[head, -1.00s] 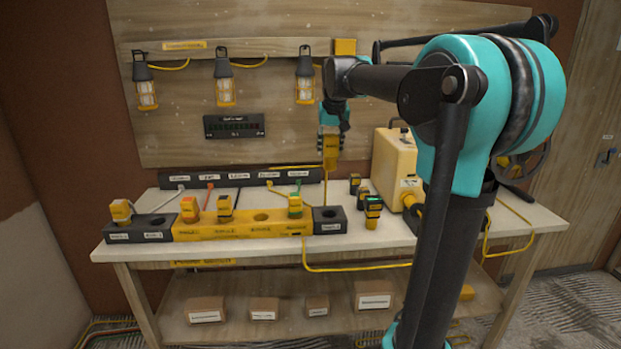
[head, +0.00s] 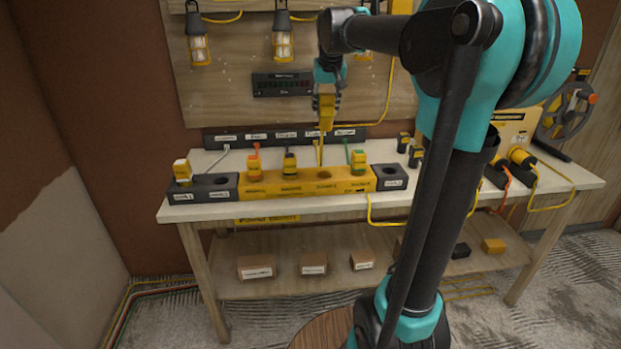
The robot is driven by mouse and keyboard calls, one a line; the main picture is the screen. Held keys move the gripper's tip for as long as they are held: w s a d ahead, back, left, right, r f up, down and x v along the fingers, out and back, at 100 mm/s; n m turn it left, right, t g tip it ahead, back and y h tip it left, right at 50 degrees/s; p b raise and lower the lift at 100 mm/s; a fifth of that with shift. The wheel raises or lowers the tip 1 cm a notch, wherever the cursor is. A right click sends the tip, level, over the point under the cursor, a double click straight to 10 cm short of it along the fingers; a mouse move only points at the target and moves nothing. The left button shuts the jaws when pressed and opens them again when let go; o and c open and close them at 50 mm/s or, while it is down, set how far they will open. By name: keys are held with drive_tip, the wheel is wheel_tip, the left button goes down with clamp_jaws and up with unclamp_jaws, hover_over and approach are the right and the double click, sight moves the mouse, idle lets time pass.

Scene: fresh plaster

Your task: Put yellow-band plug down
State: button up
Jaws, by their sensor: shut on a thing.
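My gripper (head: 326,98) is shut on a yellow plug (head: 327,117), which hangs upright in the air above the bench. A yellow cord runs down from it behind the yellow socket strip (head: 305,189). In the picture the plug is over the strip's empty round hole (head: 324,176), with a clear gap; its exact depth over the hole is hard to tell. The plug's band is too small to make out. An orange-corded plug (head: 255,164), a dark-banded plug (head: 290,165) and a green-banded plug (head: 359,162) stand in the strip.
A grey block (head: 203,190) at the left holds a white-corded plug (head: 182,172) and has an empty hole. Another grey block (head: 390,178) with an empty hole is at the right. Loose dark-and-yellow pieces (head: 415,156) stand right of it. A labelled rail (head: 230,138) runs behind.

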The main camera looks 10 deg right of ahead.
sight(323, 170)
wheel_tip(323, 170, down, 19)
drive_tip(key=shift+f, duration=0.2)
idle(0.3)
drive_tip(key=shift+f, duration=0.1)
drive_tip(key=o, duration=1.2)
drive_tip(key=v, duration=1.2)
drive_tip(key=s+d+f, duration=0.1)
drive_tip(key=s+f, duration=0.6)
drive_tip(key=s, duration=0.1)
drive_tip(key=s+d+f, duration=0.1)
drive_tip(key=s+f, duration=0.7)
drive_tip(key=s, duration=0.1)
drive_tip(key=s+d+f, duration=0.2)
drive_tip(key=s+f, duration=0.5)
drive_tip(key=s, duration=0.2)
drive_tip(key=shift+f, duration=0.2)
